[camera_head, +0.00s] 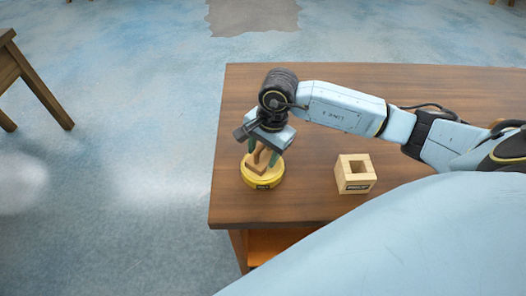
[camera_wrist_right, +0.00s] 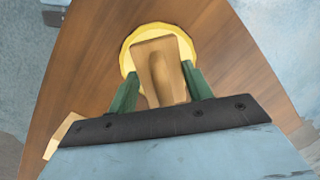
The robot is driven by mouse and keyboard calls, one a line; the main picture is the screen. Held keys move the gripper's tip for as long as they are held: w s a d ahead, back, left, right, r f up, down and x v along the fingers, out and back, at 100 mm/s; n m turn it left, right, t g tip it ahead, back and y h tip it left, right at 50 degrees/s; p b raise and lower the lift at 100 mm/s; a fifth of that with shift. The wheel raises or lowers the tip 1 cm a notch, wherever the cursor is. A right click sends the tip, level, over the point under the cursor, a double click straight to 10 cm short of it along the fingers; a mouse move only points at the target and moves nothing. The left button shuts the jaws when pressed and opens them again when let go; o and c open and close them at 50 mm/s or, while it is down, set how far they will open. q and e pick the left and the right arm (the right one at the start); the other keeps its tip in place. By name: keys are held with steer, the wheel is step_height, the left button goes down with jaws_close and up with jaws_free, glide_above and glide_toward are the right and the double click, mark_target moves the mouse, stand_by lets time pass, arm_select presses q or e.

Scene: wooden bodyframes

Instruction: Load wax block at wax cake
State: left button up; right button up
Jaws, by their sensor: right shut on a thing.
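The round yellow wax cake (camera_head: 262,182) stands on the wooden table near its left edge, with a small dark label on its front. My right gripper (camera_head: 264,155) is directly above it, pointing down, and is shut on a tan wooden block (camera_head: 259,163). In the right wrist view the block (camera_wrist_right: 160,68) sits between the green fingers, in front of the yellow cake (camera_wrist_right: 187,42). The block's lower end overlaps the cake in both views; I cannot tell whether it touches. My left gripper is not in view.
A light wooden square holder (camera_head: 355,184) with a square opening and a dark label stands to the right on the table (camera_head: 300,205). The table's left edge is close to the cake. A wooden stool or chair (camera_head: 22,80) stands on the floor at far left.

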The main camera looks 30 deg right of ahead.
mark_target(261, 145)
steer(key=shift+r+p, duration=1.45)
steer(key=shift+r, duration=1.4)
